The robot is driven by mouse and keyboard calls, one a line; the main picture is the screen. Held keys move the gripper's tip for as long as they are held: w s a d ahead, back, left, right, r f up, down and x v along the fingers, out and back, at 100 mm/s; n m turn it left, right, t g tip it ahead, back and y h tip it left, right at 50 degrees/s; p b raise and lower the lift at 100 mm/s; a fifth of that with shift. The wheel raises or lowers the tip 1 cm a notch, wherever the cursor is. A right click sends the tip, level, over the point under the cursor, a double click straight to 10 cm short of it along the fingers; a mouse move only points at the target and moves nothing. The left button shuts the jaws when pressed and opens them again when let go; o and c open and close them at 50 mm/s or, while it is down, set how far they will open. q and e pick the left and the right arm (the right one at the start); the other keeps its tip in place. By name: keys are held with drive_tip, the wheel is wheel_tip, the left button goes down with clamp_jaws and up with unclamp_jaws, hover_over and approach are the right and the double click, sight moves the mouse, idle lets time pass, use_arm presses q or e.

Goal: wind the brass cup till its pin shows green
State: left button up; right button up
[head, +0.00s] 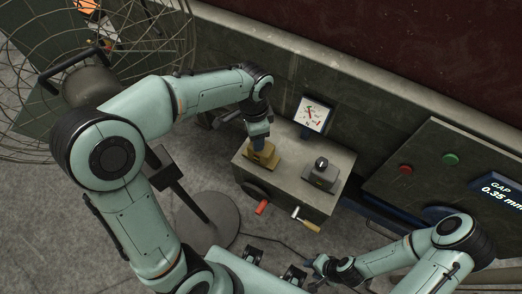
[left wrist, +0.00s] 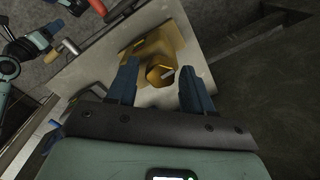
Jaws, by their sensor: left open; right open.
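The brass cup (head: 263,158) stands on its brass base on top of the grey box (head: 290,172), toward the left. It also shows in the left wrist view as a faceted brass piece (left wrist: 158,66) with a small pale mark on its top; I cannot make out a green pin. My left gripper (head: 259,143) is over the cup and partly hides it in the head view. In the left wrist view its blue fingers (left wrist: 159,72) are open, one on each side of the cup, with visible gaps. My right gripper (head: 318,272) is open and empty, low and away from the box.
A dark block with a black knob (head: 321,172) stands to the right on the box. A dial panel (head: 314,114) stands behind. A cabinet display (head: 502,193) reads GAP 0.35 mm. A wire-caged fan (head: 88,84) stands left.

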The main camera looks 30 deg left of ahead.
use_arm(q)
drive_tip(key=shift+w+r+p, duration=0.1)
drive_tip(key=shift+r+p, duration=1.55)
drive_tip(key=shift+r, duration=1.35)
drive_tip(key=shift+f, duration=0.1)
use_arm(e)
drive_tip(key=w+r, duration=0.3)
drive_tip(key=r, duration=0.1)
drive_tip(key=shift+w+r, duration=0.25)
drive_tip(key=shift+w, duration=0.1)
drive_tip(key=shift+s+t, duration=0.15)
drive_tip(key=shift+t, duration=0.15)
